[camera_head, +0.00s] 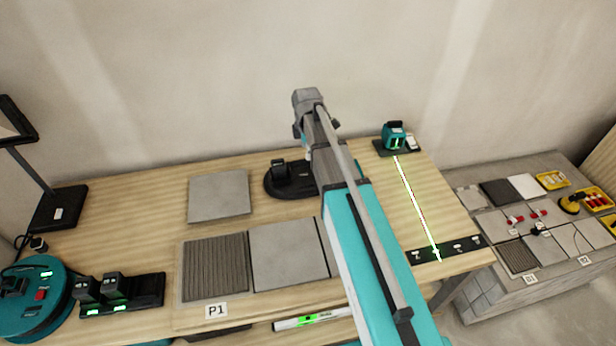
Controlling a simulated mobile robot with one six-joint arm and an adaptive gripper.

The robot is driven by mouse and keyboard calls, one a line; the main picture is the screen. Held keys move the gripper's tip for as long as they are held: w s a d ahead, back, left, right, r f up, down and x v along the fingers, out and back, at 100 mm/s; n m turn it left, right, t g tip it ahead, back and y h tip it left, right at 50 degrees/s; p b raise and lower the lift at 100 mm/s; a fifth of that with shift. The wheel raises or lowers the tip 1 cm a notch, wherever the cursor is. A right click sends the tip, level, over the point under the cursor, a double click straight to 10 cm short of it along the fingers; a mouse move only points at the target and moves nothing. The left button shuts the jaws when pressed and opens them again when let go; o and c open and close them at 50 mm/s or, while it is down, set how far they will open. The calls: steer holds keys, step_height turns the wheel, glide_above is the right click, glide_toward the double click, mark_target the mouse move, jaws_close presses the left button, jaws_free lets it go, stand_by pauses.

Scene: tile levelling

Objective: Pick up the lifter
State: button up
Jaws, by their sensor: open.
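A black device on an oval base (305,182) sits near the back middle of the wooden bench, with a block-like part standing on its left side. It may be the lifter, but I cannot tell for sure. My arm covers its right side. A round yellow tool (570,203) with a dark rim, on the grey stand at the right, also looks like a suction lifter. My arm reaches up from the bottom across the bench, and its far end is above and beside the black device. I cannot make out my gripper's fingers.
The wooden bench holds tiles (219,196), a ribbed panel (216,268), a laser level (394,135) and a charger with black blocks (122,294). A round teal device (36,298) and a lamp (58,208) stand at the left. Bare wood lies around the black device.

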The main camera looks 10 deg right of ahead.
mark_target(306, 161)
steer(key=shift+f, duration=0.1)
steer(key=shift+a+f+b, duration=0.1)
steer(key=shift+f+b, duration=2.4)
steer(key=shift+b, duration=0.1)
steer(key=shift+f, duration=0.2)
jaws_close()
